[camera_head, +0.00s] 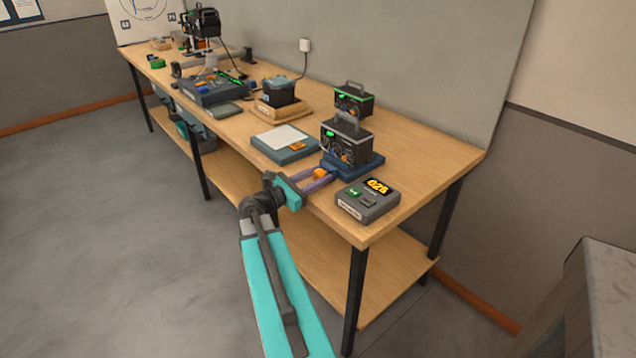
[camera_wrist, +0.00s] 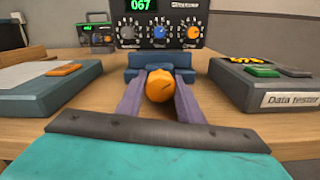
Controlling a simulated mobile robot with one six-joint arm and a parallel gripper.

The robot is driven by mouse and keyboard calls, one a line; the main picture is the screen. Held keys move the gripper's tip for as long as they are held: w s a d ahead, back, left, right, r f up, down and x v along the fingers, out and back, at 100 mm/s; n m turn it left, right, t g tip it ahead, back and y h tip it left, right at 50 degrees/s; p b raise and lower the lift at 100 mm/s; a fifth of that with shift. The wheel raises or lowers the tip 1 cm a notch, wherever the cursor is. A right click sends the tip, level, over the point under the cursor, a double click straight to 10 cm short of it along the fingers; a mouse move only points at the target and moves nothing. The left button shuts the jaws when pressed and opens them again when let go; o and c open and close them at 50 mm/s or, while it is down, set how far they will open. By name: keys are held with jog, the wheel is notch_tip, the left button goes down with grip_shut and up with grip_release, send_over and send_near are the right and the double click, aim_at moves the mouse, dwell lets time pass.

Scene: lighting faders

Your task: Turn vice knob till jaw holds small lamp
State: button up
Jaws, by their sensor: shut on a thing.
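An orange round knob (camera_head: 320,173) sticks out from the front of a blue vice-like base (camera_head: 368,168) near the table's front edge. In the wrist view the knob (camera_wrist: 160,86) has a dark mark on its face, and the base (camera_wrist: 186,61) is right behind it. My gripper (camera_head: 317,177) reaches in from the front. Its two purple fingers (camera_wrist: 160,92) are shut on the knob from both sides. A black handled unit (camera_head: 345,143) stands at the base; in the wrist view it shows dials and a green 067. I cannot make out the small lamp or the jaw.
A grey data tester (camera_head: 369,202) with a yellow display is close on the right. A flat blue-grey box (camera_head: 284,152) with an orange button is on the left. A second handled unit (camera_head: 354,101) stands behind. Bare wooden tabletop (camera_head: 430,152) lies to the right.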

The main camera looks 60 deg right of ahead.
jog(key=shift+m+b, duration=0.45)
jog(key=shift+m, duration=0.25)
jog(key=o, duration=1.1)
jog(key=shift+c, duration=0.2)
jog(key=shift+a, duration=0.15)
jog(key=b+v, duration=0.1)
jog(key=v, duration=1.2)
jog(key=shift+w+a, duration=0.2)
jog(key=shift+c, duration=0.4)
